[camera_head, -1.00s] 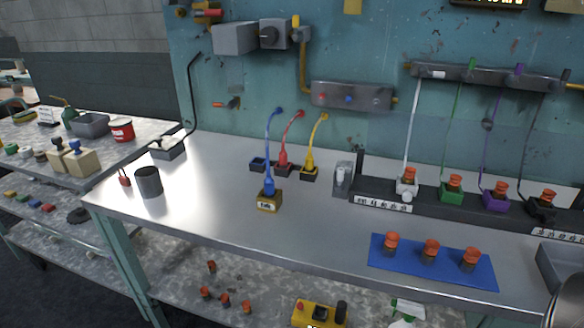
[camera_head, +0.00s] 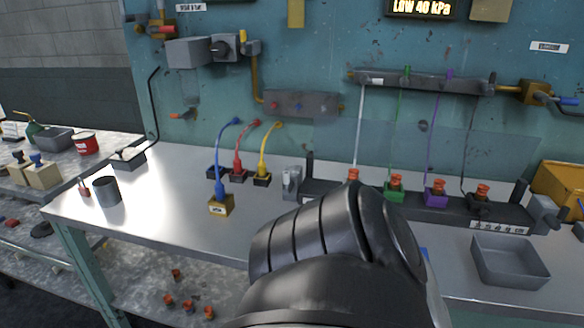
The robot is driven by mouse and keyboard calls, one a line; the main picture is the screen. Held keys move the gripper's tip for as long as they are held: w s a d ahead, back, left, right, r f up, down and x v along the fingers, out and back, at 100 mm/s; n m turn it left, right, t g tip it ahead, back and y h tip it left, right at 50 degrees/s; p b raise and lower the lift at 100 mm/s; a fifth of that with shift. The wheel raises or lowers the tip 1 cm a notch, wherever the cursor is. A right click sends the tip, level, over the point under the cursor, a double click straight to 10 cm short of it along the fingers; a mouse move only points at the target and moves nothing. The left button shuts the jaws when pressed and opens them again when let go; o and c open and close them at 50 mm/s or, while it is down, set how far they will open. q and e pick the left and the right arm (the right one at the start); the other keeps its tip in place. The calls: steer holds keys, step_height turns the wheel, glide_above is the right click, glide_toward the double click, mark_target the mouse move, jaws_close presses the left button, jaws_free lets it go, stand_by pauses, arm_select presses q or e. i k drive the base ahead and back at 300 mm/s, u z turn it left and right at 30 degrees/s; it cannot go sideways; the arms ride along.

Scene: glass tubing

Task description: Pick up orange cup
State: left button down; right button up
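Several small orange-topped cups stand in a row on a black rack at the back right of the bench: over a white holder (camera_head: 353,175), a green one (camera_head: 396,181), a purple one (camera_head: 435,187) and a black one (camera_head: 481,191). More orange pieces (camera_head: 188,304) lie on the lower shelf. The blue mat (camera_head: 424,253) is almost wholly hidden behind a black arm link of mine, and no cups on it show. That link fills the lower middle. Neither of my grippers shows.
A grey open tray (camera_head: 510,275) stands at the right of the bench. A grey cylinder (camera_head: 107,191) stands at the left end. A yellow block with a blue tube (camera_head: 221,206) stands left of centre. The bench's left front is clear.

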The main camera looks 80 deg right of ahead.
mark_target(353, 173)
steer(key=k, duration=0.95)
steer(key=z, duration=0.65)
